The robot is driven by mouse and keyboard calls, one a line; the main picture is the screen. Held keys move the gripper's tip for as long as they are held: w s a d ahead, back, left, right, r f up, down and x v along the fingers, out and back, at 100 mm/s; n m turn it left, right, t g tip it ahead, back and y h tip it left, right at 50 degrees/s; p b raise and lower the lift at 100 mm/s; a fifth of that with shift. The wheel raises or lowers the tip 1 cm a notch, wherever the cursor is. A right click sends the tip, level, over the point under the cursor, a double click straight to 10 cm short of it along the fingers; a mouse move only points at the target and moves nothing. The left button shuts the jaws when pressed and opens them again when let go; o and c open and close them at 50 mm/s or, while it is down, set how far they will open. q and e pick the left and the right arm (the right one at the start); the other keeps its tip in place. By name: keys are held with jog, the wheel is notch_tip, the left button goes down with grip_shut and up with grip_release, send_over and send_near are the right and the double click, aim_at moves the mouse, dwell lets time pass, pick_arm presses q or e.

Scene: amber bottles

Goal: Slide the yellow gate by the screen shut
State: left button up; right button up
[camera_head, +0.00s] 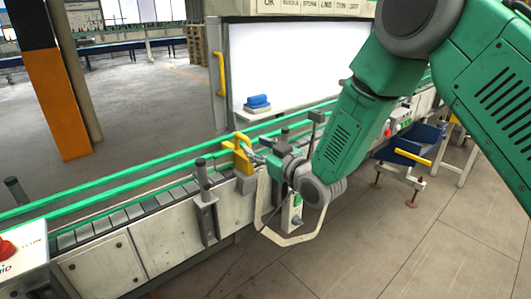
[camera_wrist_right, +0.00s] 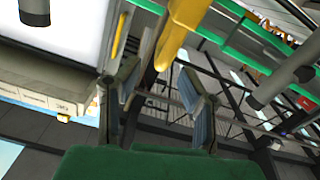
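The yellow gate (camera_head: 238,156) stands at the conveyor's rails, in front of the white screen (camera_head: 290,62). My right gripper (camera_head: 258,153) is just right of it, low over the conveyor. In the right wrist view a yellow bar (camera_wrist_right: 180,35) reaches down between the fingertips of my right gripper (camera_wrist_right: 158,75). The fingers are apart with gaps beside the bar, and I see no firm grip on it. Whether they touch it cannot be told. My left gripper is not in view.
The conveyor (camera_head: 130,213) with green rails runs from lower left to upper right. A blue eraser (camera_head: 257,103) lies on the screen's ledge. A blue bin (camera_head: 415,140) is at the right. A red button (camera_head: 6,248) is at the left. An orange pillar (camera_head: 60,100) stands behind.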

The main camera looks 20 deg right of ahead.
jog(key=v, duration=0.4)
jog(key=shift+s+a, duration=0.15)
